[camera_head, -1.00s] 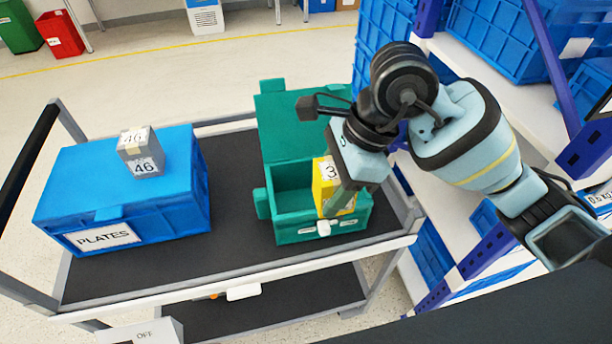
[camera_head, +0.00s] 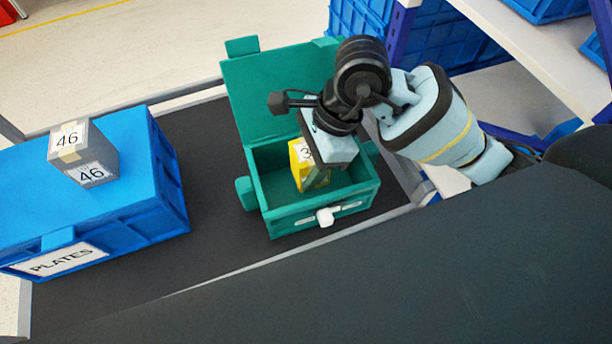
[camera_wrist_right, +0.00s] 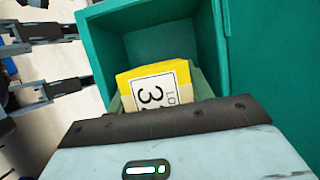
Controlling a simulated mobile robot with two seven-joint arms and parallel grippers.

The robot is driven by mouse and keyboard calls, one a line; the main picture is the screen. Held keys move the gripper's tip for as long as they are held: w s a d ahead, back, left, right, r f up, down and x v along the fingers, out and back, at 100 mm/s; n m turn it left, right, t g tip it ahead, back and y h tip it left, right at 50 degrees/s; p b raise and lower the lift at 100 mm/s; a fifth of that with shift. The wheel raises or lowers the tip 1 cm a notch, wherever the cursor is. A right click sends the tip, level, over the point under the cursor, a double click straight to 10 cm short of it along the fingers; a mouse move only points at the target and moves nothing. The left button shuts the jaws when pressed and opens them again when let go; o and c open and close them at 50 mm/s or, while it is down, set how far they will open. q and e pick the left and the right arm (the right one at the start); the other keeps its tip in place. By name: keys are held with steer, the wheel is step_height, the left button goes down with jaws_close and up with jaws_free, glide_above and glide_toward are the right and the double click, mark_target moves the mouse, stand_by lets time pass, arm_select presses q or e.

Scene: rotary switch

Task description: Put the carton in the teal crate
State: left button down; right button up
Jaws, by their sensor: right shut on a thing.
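The yellow carton (camera_head: 299,165) with a white number label is held by my right gripper (camera_head: 318,172), over the open teal crate. In the right wrist view the carton (camera_wrist_right: 155,88) sits between the fingers of the gripper (camera_wrist_right: 160,95), in front of the crate's opening. The teal crate (camera_head: 285,222) stands on the cart with its lid (camera_head: 265,100) raised at the back. The carton's lower part appears to be inside the crate's walls; whether it touches the floor cannot be told.
A blue PLATES crate (camera_head: 165,190) stands to the left on the dark cart top (camera_head: 205,150). A grey box marked 46 (camera_head: 85,155) sits on it. Shelving with blue crates (camera_head: 430,40) is behind on the right. Cart top between the crates is clear.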

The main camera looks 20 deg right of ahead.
steer(key=shift+w+f, duration=0.1)
steer(key=shift+f, duration=2.4)
steer(key=shift+f, duration=0.15)
steer(key=o, duration=1)
steer(key=shift+o, duration=0.2)
steer(key=shift+v, duration=3.9)
